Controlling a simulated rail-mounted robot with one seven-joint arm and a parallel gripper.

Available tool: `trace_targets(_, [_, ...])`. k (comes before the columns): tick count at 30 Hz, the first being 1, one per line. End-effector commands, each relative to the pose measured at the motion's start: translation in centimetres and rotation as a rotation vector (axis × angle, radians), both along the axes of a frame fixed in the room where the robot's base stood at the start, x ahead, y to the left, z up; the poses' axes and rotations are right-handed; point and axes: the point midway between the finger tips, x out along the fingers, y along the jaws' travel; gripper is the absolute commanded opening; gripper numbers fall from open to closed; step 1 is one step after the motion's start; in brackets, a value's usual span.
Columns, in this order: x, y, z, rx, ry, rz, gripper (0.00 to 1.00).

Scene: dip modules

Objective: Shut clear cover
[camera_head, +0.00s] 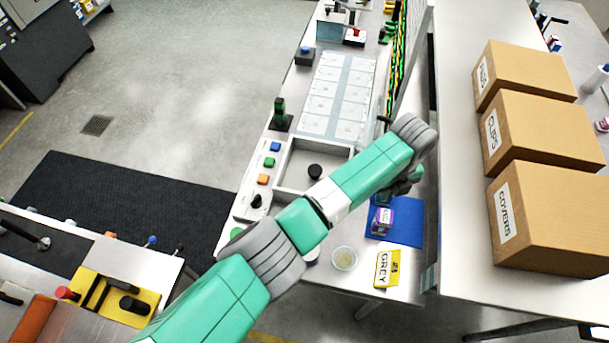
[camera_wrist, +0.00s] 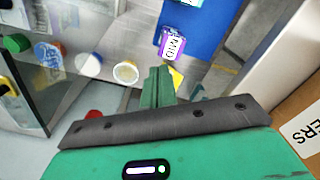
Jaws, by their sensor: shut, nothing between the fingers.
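My gripper (camera_wrist: 157,75) is shut and empty, its green fingers together in the wrist view. In the head view it is mostly hidden behind my forearm, near the blue mat. A clear, dark-edged panel (camera_wrist: 28,88) stands at the left of the wrist view, apart from my fingers. It may be the clear cover, but I cannot tell for sure. In the head view, a pale shallow frame (camera_head: 287,160) with a black knob (camera_head: 314,171) lies on the bench, partly hidden by my arm. I cannot make out a cover on it.
Cardboard boxes (camera_head: 552,225) line the right counter.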

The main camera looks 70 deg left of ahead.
Motion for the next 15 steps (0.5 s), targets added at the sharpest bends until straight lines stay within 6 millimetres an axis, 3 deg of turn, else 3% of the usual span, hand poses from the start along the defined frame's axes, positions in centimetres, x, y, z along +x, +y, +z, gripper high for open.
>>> trace_targets(15, [1.4,2.2,-0.4,0.000,0.001,0.000,0.00])
